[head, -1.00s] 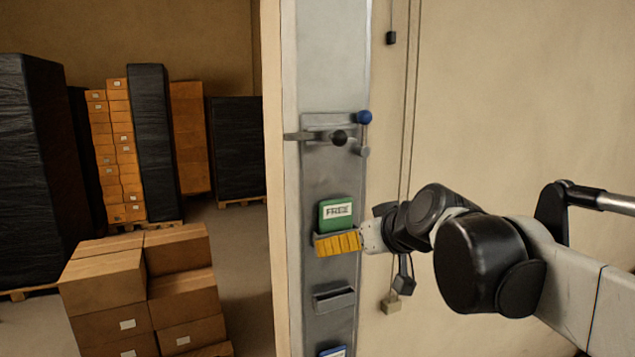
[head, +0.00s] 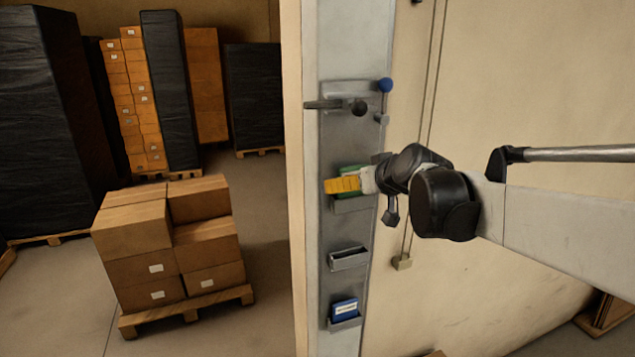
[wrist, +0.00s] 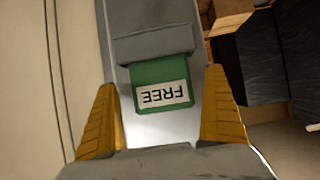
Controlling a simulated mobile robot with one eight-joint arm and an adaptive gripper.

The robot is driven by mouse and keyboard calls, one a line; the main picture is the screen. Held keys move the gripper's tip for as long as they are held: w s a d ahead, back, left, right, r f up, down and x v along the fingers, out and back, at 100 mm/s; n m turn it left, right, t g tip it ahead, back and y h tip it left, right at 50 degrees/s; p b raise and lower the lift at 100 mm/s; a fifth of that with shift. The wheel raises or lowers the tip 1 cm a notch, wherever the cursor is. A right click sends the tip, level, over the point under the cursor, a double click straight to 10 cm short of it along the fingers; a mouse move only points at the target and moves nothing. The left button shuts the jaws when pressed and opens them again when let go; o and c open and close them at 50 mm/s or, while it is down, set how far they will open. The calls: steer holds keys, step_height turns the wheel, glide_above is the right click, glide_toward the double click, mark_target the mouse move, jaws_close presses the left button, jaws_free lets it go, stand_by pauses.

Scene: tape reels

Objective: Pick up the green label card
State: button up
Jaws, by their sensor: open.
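The green label card (wrist: 160,78) stands in a grey pocket (wrist: 150,42) on the metal post, its white "FREE" label upside down in the wrist view. In the head view, only edges of the card (head: 352,168) show behind my gripper (head: 343,185). My gripper is open, with yellow ribbed fingers. In the wrist view, my gripper (wrist: 161,84) has one finger on either side of the card, with a gap to each. The lower part of the card is hidden in the pocket.
Below are an empty pocket (head: 349,258) and a pocket with a blue card (head: 344,309). Above are a black-knobbed lever (head: 340,106) and a blue-knobbed lever (head: 385,86). Boxes (head: 170,245) stand on a pallet at left.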

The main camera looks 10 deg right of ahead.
steer(key=shift+x, duration=0.95)
steer(key=shift+s+r, duration=0.1)
steer(key=shift+s, duration=0.1)
steer(key=c, duration=1.2)
